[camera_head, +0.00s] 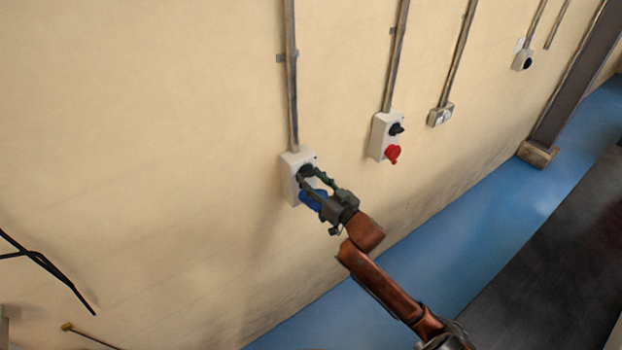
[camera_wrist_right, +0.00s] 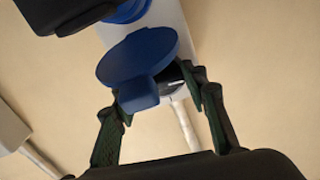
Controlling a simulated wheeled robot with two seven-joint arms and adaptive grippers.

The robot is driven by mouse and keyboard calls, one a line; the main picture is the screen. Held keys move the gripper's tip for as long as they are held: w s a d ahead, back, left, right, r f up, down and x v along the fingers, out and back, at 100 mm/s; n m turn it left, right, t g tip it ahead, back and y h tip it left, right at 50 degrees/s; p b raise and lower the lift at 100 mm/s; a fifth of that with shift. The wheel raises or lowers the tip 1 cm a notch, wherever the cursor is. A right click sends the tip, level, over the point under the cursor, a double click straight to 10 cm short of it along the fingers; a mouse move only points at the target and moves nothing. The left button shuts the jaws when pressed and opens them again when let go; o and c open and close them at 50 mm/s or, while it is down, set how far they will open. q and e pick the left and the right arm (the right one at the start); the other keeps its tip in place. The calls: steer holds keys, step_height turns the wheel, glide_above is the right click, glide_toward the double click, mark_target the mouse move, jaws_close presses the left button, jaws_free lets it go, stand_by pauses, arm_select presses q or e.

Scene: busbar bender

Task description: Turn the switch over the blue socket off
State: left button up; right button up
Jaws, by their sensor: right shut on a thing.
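A white box (camera_head: 289,187) on the wall carries a black rotary switch (camera_head: 304,169) above a blue socket (camera_head: 311,199). My right gripper (camera_head: 313,178) reaches the box from the lower right, its fingertips at the switch, shut on it. In the right wrist view, the blue socket (camera_wrist_right: 140,55) with its round lid covers much of the space between the fingers of the gripper (camera_wrist_right: 158,90). Only a dark part of the switch (camera_wrist_right: 172,80) shows behind it, so its turn angle cannot be read. My left gripper is not in view.
To the right, another white box (camera_head: 381,135) has a black switch and a red socket (camera_head: 392,154). Further right are a small double wall fitting (camera_head: 440,115) and another box (camera_head: 522,60). Conduits (camera_head: 292,80) run up the wall. The blue floor (camera_head: 440,235) is clear.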

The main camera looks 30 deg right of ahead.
steer(key=c, duration=0.4)
steer(key=shift+n+p, duration=0.45)
steer(key=shift+n, duration=0.35)
steer(key=shift+c, duration=0.2)
steer(key=o, duration=1.2)
steer(key=shift+c, duration=0.2)
steer(key=s+d, duration=0.1)
steer(key=s, duration=1.1)
